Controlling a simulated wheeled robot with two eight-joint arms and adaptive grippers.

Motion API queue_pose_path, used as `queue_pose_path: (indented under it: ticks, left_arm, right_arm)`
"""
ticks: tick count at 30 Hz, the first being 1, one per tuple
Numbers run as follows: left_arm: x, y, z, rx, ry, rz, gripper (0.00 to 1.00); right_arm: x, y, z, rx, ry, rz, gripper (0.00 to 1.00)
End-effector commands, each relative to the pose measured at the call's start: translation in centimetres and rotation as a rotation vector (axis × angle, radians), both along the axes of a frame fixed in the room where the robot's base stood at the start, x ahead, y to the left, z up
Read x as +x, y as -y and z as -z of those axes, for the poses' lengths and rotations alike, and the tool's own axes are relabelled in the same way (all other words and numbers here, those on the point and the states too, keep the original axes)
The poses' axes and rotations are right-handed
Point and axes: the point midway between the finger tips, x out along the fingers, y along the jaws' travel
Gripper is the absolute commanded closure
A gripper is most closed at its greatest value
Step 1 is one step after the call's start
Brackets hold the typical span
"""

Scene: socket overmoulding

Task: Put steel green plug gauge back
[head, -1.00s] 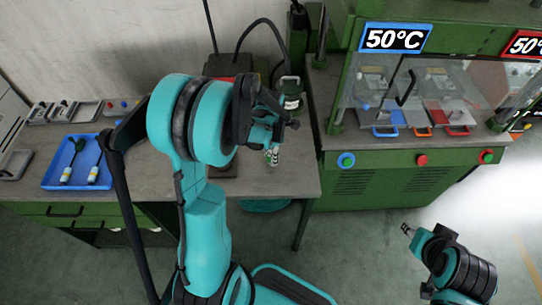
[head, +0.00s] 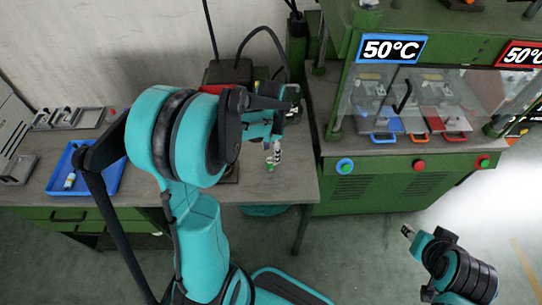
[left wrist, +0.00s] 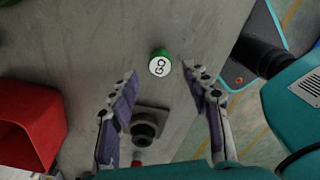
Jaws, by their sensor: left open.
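The green plug gauge (left wrist: 160,63) shows in the left wrist view as a short green body with a white end face marked "GO". It is on the grey bench, just beyond and between my left fingertips; whether it touches them is unclear. In the head view a small green part (head: 270,181) shows below my left gripper (head: 275,152). In the left wrist view the left gripper (left wrist: 161,72) has its two fingers spread apart with nothing clamped. My right gripper (head: 408,232) is at lower right, away from the bench; its jaw state is unclear.
A grey block with a round dark hole (left wrist: 145,125) and a red object (left wrist: 30,120) show in the left wrist view. A blue tray (head: 108,182), partly hidden by my arm, lies on the bench at left. The green press (head: 385,185) with glass guards stands at right.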

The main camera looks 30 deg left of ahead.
Motion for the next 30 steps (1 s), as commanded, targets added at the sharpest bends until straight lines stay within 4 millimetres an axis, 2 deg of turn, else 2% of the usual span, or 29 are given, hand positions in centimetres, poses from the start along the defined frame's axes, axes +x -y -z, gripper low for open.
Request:
queue_pose_path:
  ticks: [1,6,11,14,17,24,30]
  left_arm:
    - [0.0,0.0,-1.5,0.000,0.000,0.000,0.52]
    - [0.0,0.0,-4.3,0.000,0.000,0.000,0.52]
    - [0.0,0.1,-5.6,0.001,0.004,0.016,0.52]
    - [-0.5,0.7,-6.6,0.009,0.030,0.125,0.52]
    - [-1.6,2.0,-8.2,0.034,0.086,0.376,0.52]
    - [-5.6,6.1,-12.0,0.222,0.245,1.253,0.52]
    - [-9.0,8.8,-13.2,0.489,0.291,1.944,0.52]
  right_arm:
    - [0.0,0.0,-0.8,0.000,0.000,0.000,0.60]
    - [0.0,0.0,-1.6,0.000,0.000,0.000,0.60]
    - [0.0,0.0,-1.9,0.000,0.000,0.000,0.60]
    - [0.0,0.0,-1.9,0.000,0.000,0.000,0.60]
    - [0.0,0.0,-1.9,0.000,0.000,0.000,0.60]
    - [0.0,0.0,-1.9,0.000,0.000,0.000,0.60]
    - [0.0,0.0,-1.9,0.000,0.000,0.000,0.60]
